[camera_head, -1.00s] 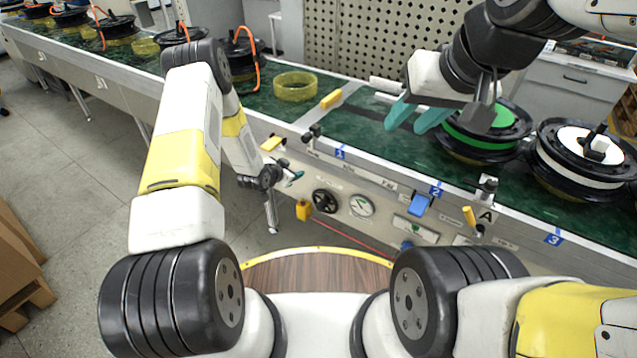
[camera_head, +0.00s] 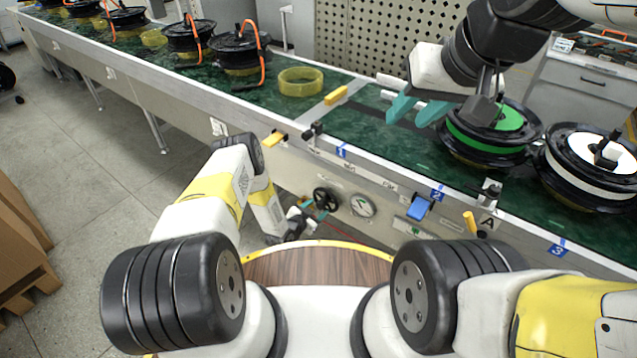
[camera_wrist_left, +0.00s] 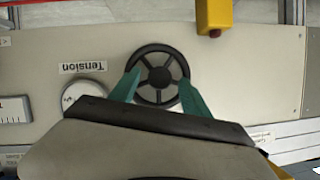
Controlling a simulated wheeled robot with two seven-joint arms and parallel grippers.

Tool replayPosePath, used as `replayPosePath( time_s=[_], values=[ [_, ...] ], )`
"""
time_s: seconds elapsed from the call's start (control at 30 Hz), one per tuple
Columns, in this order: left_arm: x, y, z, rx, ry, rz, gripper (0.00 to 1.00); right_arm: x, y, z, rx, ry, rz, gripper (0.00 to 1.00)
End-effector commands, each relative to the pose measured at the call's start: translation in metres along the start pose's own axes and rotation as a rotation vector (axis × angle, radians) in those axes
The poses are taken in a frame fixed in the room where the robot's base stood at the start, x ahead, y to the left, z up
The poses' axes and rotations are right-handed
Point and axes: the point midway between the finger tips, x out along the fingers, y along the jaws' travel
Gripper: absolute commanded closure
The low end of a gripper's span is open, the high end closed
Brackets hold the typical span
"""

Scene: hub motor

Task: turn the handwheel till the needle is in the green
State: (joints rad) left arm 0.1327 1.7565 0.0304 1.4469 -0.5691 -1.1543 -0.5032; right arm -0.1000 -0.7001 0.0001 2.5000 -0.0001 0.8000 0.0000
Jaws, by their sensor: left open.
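The black spoked handwheel (camera_head: 326,199) is on the front panel of the conveyor. In the left wrist view the handwheel (camera_wrist_left: 160,72) is face-on, beside a "Tension" label. The round gauge (camera_head: 362,206) is right of the wheel in the head view; its needle is too small to read. In the left wrist view the gauge (camera_wrist_left: 80,95) is partly hidden by my gripper. My left gripper (camera_wrist_left: 159,84) is open, its teal fingers at opposite sides of the wheel; contact cannot be told. My right gripper (camera_head: 408,112) is open and empty above the belt.
A blue part (camera_head: 419,208) sits on the panel right of the gauge. A yellow box (camera_wrist_left: 213,14) is near the wheel in the left wrist view. The belt carries a yellow ring (camera_head: 300,82), a green-topped hub (camera_head: 490,140) and a white-topped hub (camera_head: 595,155). A wooden surface (camera_head: 315,267) lies below the panel.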

Motion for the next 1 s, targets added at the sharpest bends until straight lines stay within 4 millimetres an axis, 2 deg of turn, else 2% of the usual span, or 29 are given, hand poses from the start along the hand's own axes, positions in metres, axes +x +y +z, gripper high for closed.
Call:
replayPosePath(
  time_s=[0.17, 0.43, 0.7, 1.0],
  values=[
    [0.0138, 0.0004, 0.0001, 0.000, -0.001, 0.001, 0.45, 0.0000, 0.0000, 0.0000, 0.000, 0.000, 0.000, 0.64],
    [0.0153, 0.0002, 0.0001, -0.001, -0.002, 0.001, 0.45, 0.0000, 0.0000, 0.0000, 0.000, 0.000, 0.000, 0.64],
    [0.0151, 0.0001, 0.0001, -0.001, -0.002, 0.000, 0.98, 0.0000, 0.0000, 0.0000, 0.000, 0.000, 0.000, 0.64],
    [0.0150, 0.0005, 0.0000, 0.022, -0.001, -0.009, 1.00, 0.0000, 0.0000, 0.0000, 0.000, 0.000, 0.000, 0.64]
  ],
)
